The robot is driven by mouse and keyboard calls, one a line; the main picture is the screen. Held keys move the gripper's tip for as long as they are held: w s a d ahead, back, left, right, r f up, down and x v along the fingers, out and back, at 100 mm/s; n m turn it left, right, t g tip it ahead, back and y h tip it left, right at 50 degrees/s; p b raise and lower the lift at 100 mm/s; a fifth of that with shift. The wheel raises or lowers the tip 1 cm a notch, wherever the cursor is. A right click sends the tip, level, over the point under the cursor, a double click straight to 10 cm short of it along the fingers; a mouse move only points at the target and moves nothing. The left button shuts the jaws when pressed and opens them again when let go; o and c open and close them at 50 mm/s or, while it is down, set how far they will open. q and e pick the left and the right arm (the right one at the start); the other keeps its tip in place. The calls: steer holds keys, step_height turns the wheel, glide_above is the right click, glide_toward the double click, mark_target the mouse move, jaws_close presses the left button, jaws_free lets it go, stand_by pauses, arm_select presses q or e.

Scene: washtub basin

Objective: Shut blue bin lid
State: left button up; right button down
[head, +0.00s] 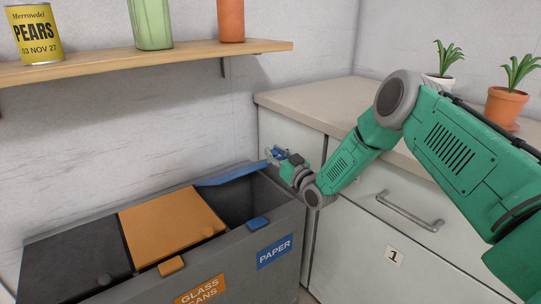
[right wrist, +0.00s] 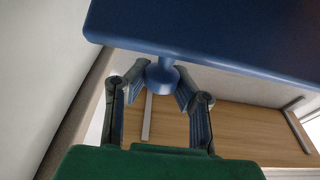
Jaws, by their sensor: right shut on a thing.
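The blue lid (head: 230,176) of the paper bin stands raised and tilted at the right end of the grey bin unit. Its dark compartment (head: 240,203) shows open below it. My right gripper (head: 277,155) is at the lid's right edge. In the right wrist view the lid's underside or face (right wrist: 215,35) fills the top, and its round blue knob (right wrist: 163,78) sits between the two fingers of the right gripper (right wrist: 165,88), which are shut on it. My left gripper is out of view.
The black lid (head: 75,250) and orange lid (head: 172,225) lie shut to the left. A wooden shelf (head: 150,62) with a pear can (head: 36,35) hangs above. A cabinet (head: 365,240) with a drawer handle (head: 410,212) stands close on the right, potted plants (head: 506,105) on top.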

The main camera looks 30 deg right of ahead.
mark_target(285, 206)
steer(key=shift+t, duration=0.3)
steer(key=s+f+b, duration=0.2)
steer(key=f, duration=0.2)
steer(key=s+f+b, duration=0.1)
steer(key=f+b, duration=0.1)
steer(key=f, duration=0.3)
steer(key=s+f+b, duration=0.2)
steer(key=f, duration=0.2)
steer(key=shift+s+d+f, duration=0.3)
steer(key=shift+s+f, duration=0.05)
steer(key=shift+s+a+f+b, duration=0.1)
steer(key=shift+s+f+b, duration=0.25)
steer(key=shift+f+b, duration=0.35)
steer(key=shift+f, duration=0.15)
steer(key=c, duration=1.3)
jaws_free()
steer(key=shift+f, duration=0.2)
steer(key=shift+o, duration=0.2)
steer(key=shift+w+d+r, duration=0.1)
steer(key=shift+d, duration=0.1)
steer(key=shift+r, duration=0.1)
steer(key=shift+w, duration=0.1)
steer(key=shift+a+r, duration=0.1)
steer(key=shift+r, duration=0.2)
step_height(285, 206, up, 9)
